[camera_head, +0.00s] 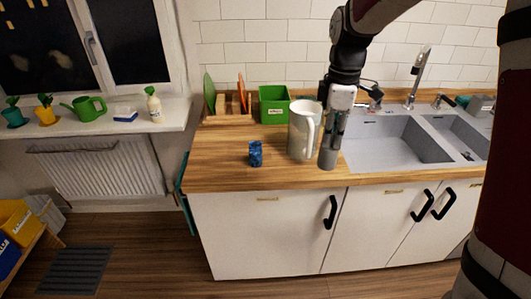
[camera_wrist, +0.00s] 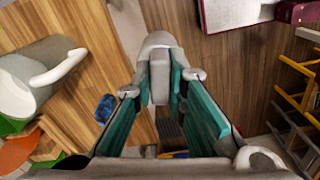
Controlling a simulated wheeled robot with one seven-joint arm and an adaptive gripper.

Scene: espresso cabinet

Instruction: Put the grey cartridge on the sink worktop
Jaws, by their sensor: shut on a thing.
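The grey cartridge (camera_head: 328,157) hangs upright below my gripper (camera_head: 333,130), which is shut on its upper part. It is at the front of the wooden sink worktop (camera_head: 225,178), just left of the sink (camera_head: 395,142). I cannot tell whether its bottom touches the wood. In the wrist view the cartridge (camera_wrist: 160,72) lies between the teal finger pads of my gripper (camera_wrist: 160,95).
A large white jug (camera_head: 301,132) stands close left of the cartridge. A blue can (camera_head: 255,154) is further left near the front edge. A green box (camera_head: 274,105) and a wooden rack (camera_head: 230,108) stand behind. Bare wood lies between can and jug.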

